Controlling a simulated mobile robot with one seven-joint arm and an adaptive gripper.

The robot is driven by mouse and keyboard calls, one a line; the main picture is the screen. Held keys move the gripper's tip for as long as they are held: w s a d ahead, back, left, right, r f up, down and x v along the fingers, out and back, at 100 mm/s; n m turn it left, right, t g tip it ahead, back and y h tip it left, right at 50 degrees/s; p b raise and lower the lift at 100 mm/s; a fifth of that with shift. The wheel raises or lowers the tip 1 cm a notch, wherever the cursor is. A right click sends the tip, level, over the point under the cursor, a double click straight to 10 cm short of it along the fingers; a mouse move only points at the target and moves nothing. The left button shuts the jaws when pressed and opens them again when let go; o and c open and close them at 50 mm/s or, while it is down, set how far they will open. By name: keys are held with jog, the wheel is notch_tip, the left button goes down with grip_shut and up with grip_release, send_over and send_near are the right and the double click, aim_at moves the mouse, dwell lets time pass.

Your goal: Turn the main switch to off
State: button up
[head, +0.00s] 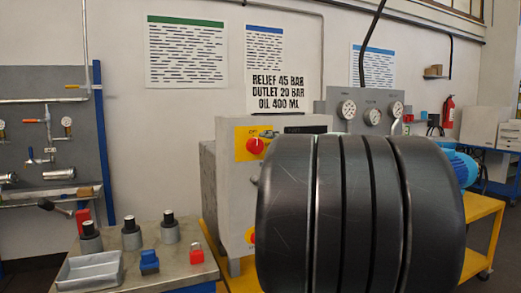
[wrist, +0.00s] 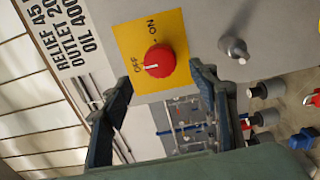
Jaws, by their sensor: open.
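The main switch is a round red knob on a yellow plate on the front of a grey cabinet; it shows in the head view (head: 255,146) and the wrist view (wrist: 160,61). The plate reads OFF and ON in the wrist view. A pale mark on the knob seems to lie on its OFF side. My gripper (wrist: 160,77) is open in the wrist view, its fingers spread to either side below the knob. It holds nothing, and I see no contact with the knob. In the head view my gripper cannot be made out.
A grey stub (wrist: 234,49) sticks out of the cabinet beside the plate in the wrist view. A bench at the lower left bears a metal tray (head: 90,270), a blue padlock (head: 149,262) and a red one (head: 196,253). Gauges (head: 347,109) stand behind at the right.

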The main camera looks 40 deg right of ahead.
jog(key=v, duration=0.6)
jog(key=shift+s, duration=0.2)
